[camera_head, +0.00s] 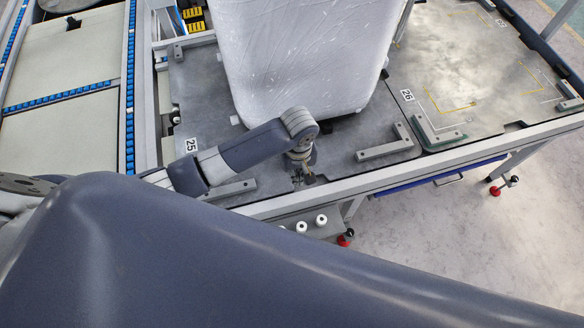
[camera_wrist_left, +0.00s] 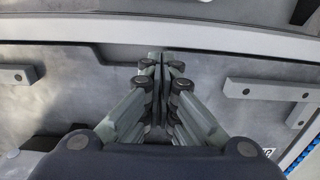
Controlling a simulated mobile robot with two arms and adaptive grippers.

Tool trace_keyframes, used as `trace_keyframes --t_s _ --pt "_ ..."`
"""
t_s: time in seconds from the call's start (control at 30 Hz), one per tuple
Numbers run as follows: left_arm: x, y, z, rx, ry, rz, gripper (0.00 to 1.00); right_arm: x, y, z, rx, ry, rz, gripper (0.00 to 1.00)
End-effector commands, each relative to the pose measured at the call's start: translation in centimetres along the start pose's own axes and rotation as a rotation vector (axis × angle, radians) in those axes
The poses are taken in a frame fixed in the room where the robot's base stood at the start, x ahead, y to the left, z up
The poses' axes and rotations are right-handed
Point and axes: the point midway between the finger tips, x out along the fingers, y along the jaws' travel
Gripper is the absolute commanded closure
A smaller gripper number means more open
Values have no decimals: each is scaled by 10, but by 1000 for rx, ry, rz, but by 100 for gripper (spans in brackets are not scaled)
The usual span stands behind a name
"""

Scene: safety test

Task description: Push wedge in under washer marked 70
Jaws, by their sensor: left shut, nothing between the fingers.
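A large white appliance (camera_head: 300,55), which may be the washer, stands on a grey metal platform at the back. It looks wrapped in film, and I see no number 70 on it. A small white piece (camera_head: 235,120) is at the left of its base; I cannot tell whether it is the wedge. My left gripper (camera_head: 309,179) points down over the platform's front part, in front of the appliance and apart from it. In the left wrist view its fingers (camera_wrist_left: 165,62) are shut together with nothing between them. My right gripper is not in view.
The platform (camera_head: 350,133) has a raised front rail (camera_head: 420,160) and corner brackets (camera_head: 385,148). Labels 25 (camera_head: 191,145) and 26 (camera_head: 407,94) mark places. An empty bay (camera_head: 470,60) lies to the right. White knobs (camera_head: 321,219) stand below the front rail.

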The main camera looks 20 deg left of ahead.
Motion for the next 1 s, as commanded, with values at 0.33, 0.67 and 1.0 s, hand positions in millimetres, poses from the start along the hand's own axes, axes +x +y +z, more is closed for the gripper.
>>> trace_keyframes --t_s 0.33,0.67,1.0 --pt "62 0 -11 -1 7 0 100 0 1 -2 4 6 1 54" --pt "63 0 -40 1 3 0 100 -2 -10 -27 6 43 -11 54" --pt "63 0 -41 1 2 1 100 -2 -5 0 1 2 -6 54"
